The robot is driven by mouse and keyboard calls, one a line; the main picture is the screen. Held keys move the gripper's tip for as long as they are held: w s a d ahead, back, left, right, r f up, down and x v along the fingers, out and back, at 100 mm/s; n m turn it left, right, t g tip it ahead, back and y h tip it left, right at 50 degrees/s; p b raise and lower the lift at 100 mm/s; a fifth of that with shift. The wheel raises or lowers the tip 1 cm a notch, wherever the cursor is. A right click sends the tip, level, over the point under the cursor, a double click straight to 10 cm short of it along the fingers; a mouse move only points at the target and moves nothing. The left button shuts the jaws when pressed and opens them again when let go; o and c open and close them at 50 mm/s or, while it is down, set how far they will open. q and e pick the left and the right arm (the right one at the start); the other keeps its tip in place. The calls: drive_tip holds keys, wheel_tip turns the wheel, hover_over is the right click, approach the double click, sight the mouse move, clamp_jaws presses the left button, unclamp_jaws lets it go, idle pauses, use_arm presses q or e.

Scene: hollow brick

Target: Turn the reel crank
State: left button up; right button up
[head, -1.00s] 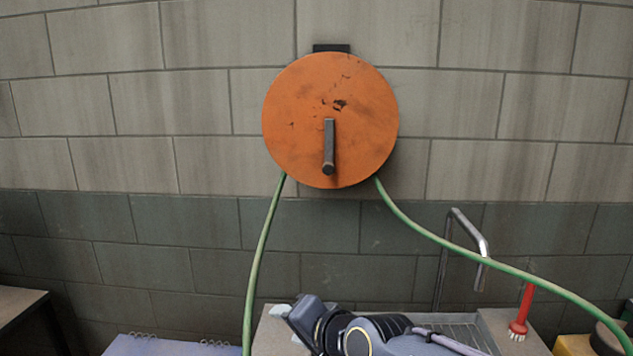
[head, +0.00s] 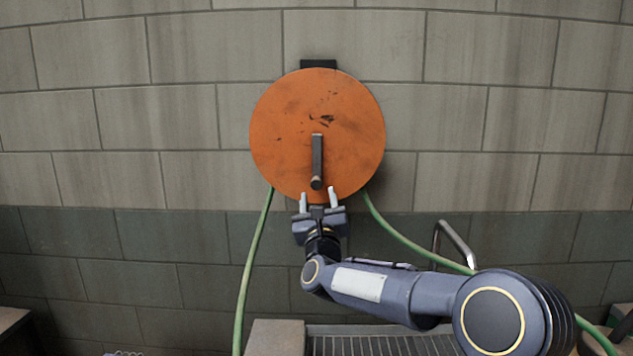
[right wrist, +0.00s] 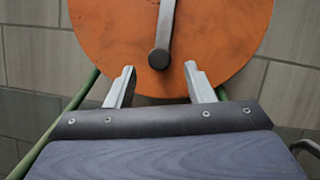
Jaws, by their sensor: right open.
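The orange reel disc (head: 290,125) is mounted on the block wall, with dark scuffs on its face. Its grey crank (head: 317,155) hangs straight down from the middle, with a dark round handle end (head: 316,183). My right gripper (head: 318,192) is open and empty, just below the handle end, fingers pointing up toward it. In the right wrist view the handle end (right wrist: 159,59) shows just beyond and between the two open fingertips (right wrist: 159,70); I see no contact. The reel (right wrist: 105,35) fills the top of that view. My left gripper is not in view.
A green hose (head: 254,262) hangs from the reel's lower left, and another length runs off to the right behind my arm. A metal faucet (head: 455,240) and a ribbed sink drainboard (head: 375,345) are below right. The wall left of the reel is clear.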

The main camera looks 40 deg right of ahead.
sight(317, 187)
drive_tip(key=p+x, duration=0.2)
drive_tip(key=x, duration=0.2)
drive_tip(key=shift+w+d+r, duration=0.15)
drive_tip(key=shift+w+r, duration=0.05)
drive_tip(key=shift+w+d+r+p, duration=0.15)
drive_tip(key=shift+w+d+p, duration=0.25)
drive_tip(key=shift+w, duration=0.2)
clamp_jaws()
